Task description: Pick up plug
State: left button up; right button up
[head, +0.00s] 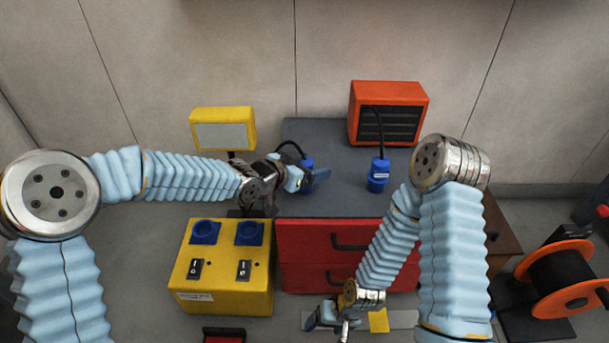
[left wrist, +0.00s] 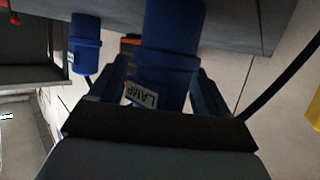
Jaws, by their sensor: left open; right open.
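A blue plug with a black cable and a label reading LAMP (left wrist: 165,70) is between the fingers of my left gripper (left wrist: 165,88) in the left wrist view. The fingers stand open on either side of it; I cannot tell whether they touch it. In the head view this plug (head: 307,162) is partly hidden by my left gripper (head: 308,181), above the grey top. A second blue plug (head: 378,178) stands on the grey top to the right, its cable running to the orange heater. It also shows in the left wrist view (left wrist: 85,45). My right gripper (head: 328,318) is open, low in front of the red drawers.
A yellow box (head: 222,285) with two blue sockets and two switches stands left of the red drawer cabinet (head: 305,245). The orange heater (head: 388,113) and yellow lamp (head: 222,130) are behind. An orange cable reel (head: 562,280) is at the right.

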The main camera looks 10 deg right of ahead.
pick_arm(q)
jog(key=c, duration=1.2)
jog(key=shift+r, duration=0.1)
